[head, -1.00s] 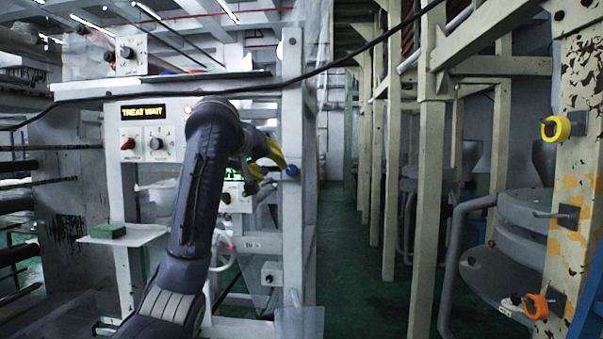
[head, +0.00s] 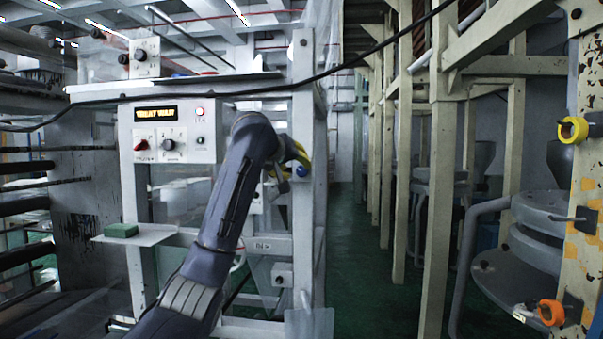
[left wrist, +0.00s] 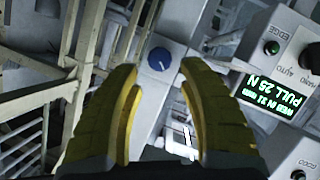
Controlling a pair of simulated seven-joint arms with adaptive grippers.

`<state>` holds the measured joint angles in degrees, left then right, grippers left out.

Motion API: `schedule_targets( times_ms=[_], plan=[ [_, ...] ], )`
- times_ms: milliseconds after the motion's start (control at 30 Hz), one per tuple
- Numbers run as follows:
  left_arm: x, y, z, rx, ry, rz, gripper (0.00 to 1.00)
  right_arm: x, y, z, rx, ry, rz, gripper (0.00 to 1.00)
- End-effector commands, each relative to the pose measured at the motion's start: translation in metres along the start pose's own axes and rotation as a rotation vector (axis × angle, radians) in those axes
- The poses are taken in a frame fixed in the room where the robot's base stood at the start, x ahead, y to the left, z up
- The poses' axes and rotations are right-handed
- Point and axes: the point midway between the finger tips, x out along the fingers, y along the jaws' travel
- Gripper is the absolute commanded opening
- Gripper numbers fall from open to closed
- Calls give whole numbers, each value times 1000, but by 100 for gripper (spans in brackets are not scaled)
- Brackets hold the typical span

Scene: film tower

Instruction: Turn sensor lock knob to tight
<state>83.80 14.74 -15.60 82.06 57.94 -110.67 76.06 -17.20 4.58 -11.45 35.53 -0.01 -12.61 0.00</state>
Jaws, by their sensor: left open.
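A round blue knob with a pale pointer mark (left wrist: 160,59) sits on a light grey post in the left wrist view. I take it to be the sensor lock knob. It also shows as a small blue spot in the head view (head: 302,171), partly covered by my gripper. My left gripper (left wrist: 159,69) is open, its yellow fingers on either side of the knob in the picture. They look empty and still short of the knob; I cannot tell the exact gap. In the head view the left gripper (head: 292,156) is beside the post, partly behind my arm. My right gripper is not in view.
A control panel (head: 172,145) with an amber display and knobs stands left of my arm. A green block (head: 121,230) lies on a small shelf. In the left wrist view a box with a green display (left wrist: 270,95) is close right of the fingers. A green-floored aisle is open at right.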

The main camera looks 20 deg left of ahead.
Motion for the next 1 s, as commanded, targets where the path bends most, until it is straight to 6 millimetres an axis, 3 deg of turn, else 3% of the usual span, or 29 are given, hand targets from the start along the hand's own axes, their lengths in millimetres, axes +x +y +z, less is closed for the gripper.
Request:
schedule_targets(
  times_ms=[200,400,933,1000],
  plan=[
    [33,0,0,-1,-1,-1,41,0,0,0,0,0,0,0],
    [51,0,0,0,-1,0,41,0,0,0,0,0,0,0],
    [60,0,0,0,0,1,44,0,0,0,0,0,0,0],
    [60,0,0,0,0,1,35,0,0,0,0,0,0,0]
  ],
)
